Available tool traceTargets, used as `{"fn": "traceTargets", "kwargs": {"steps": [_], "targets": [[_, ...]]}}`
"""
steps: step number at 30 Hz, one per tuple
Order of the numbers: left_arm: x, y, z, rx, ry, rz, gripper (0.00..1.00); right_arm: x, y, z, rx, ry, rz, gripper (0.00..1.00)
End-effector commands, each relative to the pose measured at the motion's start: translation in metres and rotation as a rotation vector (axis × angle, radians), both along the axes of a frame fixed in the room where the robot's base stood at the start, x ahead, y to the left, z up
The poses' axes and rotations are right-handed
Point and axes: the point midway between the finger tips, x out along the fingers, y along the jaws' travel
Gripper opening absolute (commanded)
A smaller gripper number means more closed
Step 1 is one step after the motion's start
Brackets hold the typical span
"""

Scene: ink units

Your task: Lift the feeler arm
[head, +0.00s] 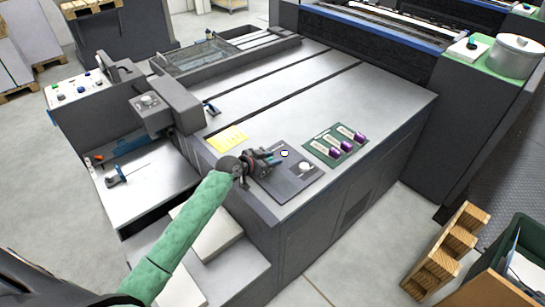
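I cannot tell for sure which part is the feeler arm. A small blue-and-dark lever (210,107) stands on the machine top beside a grey overhanging block (165,105). Another blue-handled part (118,176) sits on the lower shelf at the left. My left gripper (268,158), on a green-sleeved arm, is over the left part of a dark plate (287,184) on the machine top. Its fingers are small and dark against the plate, so their opening is unclear. A small white-and-blue piece (284,153) shows just beyond the fingertips. My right gripper is out of view.
A white round piece (305,168) lies on the dark plate. A green mat (325,158) holds several purple-ended tubes (343,133). A yellow note (228,138) lies left of the plate. A wooden stand (446,252) and a green bin (497,262) are at lower right.

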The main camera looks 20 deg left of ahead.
Motion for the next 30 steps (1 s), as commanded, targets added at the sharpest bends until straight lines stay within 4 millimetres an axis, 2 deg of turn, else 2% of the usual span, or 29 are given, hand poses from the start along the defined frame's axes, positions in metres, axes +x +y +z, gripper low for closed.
{"fn": "traceTargets", "kwargs": {"steps": [11, 16, 30], "targets": [[0.0037, -0.0027, -0.0019, 0.000, 0.000, -0.001, 0.35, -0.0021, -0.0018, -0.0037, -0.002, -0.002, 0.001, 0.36], [0.0036, -0.0026, -0.0019, 0.000, 0.000, -0.001, 0.01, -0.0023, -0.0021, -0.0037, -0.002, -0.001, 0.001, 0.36], [0.0049, -0.0004, 0.0012, -0.035, 0.020, -0.001, 0.00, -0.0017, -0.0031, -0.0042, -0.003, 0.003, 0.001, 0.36]]}}
